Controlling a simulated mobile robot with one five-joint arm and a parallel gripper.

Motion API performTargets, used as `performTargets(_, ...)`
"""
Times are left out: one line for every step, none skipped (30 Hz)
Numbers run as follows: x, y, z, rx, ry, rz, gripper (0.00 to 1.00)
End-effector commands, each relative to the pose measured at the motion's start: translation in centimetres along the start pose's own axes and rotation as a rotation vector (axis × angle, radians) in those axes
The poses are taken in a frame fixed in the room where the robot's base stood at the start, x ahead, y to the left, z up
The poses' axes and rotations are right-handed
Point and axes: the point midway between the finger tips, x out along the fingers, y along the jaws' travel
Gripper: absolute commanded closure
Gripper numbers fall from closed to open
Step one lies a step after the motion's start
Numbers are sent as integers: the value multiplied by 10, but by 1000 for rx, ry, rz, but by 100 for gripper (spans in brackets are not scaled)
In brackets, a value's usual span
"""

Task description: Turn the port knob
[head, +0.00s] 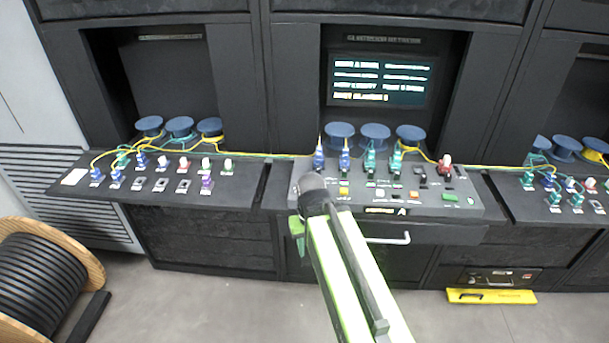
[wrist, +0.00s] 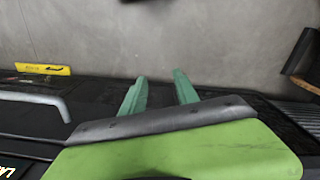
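The central console (head: 470,208) carries a row of blue and teal connectors and small coloured buttons. A red-and-white knob (head: 445,163) stands at the console's back right; I cannot tell which control is the port knob. My arm reaches up from the bottom of the head view and hides part of the console's front left. My gripper (head: 297,230) shows as a green piece by the console's front left edge. In the wrist view my gripper (wrist: 160,82) has two green fingers spread apart with nothing between them. No knob shows in the wrist view.
A bar handle (head: 388,239) sticks out below the console; it also shows in the wrist view (wrist: 35,98). A cable spool (head: 40,275) stands at left. Side shelves hold more connectors.

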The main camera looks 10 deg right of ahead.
Motion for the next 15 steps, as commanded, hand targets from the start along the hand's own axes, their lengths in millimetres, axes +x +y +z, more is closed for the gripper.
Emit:
performTargets(0,0,0,0,0,0,62)
performTargets(-1,0,0,0,0,0,58)
performTargets(-4,0,0,0,0,0,53)
performTargets(-9,0,0,0,1,0,49)
performTargets(-17,0,-1,0,2,0,47)
performTargets(-30,0,-2,0,4,0,47)
performTargets(-44,0,-2,0,7,0,47)
performTargets(-58,0,-4,0,9,0,47)
performTargets(-81,0,-5,1,13,0,47)
performTargets(-98,0,-6,1,16,0,47)
performTargets(-116,0,-7,1,20,0,47)
performTargets(-140,1,-9,1,24,0,47)
performTargets(-155,1,-10,1,27,0,47)
performTargets(-170,1,-11,1,31,0,47)
performTargets(-188,1,-13,1,36,0,47)
